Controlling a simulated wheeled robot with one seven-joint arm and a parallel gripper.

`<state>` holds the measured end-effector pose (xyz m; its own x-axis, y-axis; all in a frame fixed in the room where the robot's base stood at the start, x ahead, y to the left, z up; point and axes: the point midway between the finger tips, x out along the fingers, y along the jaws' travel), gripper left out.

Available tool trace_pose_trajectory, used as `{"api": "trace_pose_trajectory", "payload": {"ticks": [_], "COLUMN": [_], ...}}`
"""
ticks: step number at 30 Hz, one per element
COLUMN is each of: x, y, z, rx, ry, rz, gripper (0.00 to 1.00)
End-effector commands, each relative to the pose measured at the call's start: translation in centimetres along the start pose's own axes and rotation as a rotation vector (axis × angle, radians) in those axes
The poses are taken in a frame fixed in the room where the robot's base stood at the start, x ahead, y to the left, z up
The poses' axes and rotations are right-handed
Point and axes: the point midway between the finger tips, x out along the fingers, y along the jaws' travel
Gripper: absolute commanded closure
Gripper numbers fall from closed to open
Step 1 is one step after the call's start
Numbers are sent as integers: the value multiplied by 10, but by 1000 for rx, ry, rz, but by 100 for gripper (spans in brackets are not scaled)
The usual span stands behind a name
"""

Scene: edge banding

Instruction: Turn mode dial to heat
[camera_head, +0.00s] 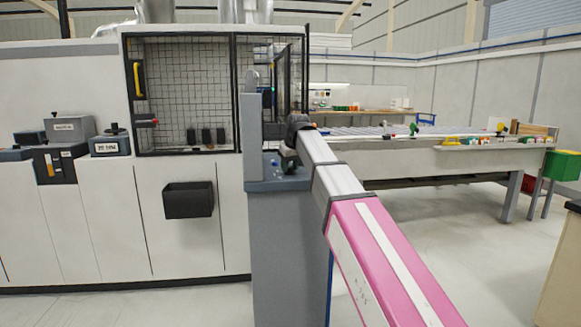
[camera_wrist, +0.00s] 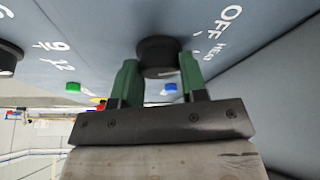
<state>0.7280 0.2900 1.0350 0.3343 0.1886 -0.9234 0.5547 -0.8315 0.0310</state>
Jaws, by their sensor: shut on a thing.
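The mode dial (camera_wrist: 158,52) is a black round knob on a grey-blue panel (camera_wrist: 110,35) in the wrist view. The white word OFF and a partly readable word that looks like HEAT or similar stand to its right. My gripper (camera_wrist: 160,78) has its two green fingers on either side of the knob, shut on it. The dial's pointer is hidden, so I cannot tell its setting. In the head view my gripper (camera_head: 288,160) is at the grey control pedestal (camera_head: 285,225), and the dial is hidden there.
In the wrist view, a second black knob (camera_wrist: 8,60) sits by numbers at the left. A green button (camera_wrist: 73,87) and a blue button (camera_wrist: 170,88) stick out near the fingers. A mesh-fronted machine (camera_head: 185,85) stands left of the pedestal, a long workbench (camera_head: 440,158) to the right.

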Motion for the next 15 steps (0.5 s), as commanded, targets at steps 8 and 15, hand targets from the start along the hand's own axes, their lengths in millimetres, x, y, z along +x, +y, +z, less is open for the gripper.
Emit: {"api": "trace_pose_trajectory", "payload": {"ticks": [8,15], "x": [0,0], "y": [-2,-2], "z": [0,-1], "rx": [211,352], "ry": [-7,-11], "rz": [88,147], "gripper": [84,84]}}
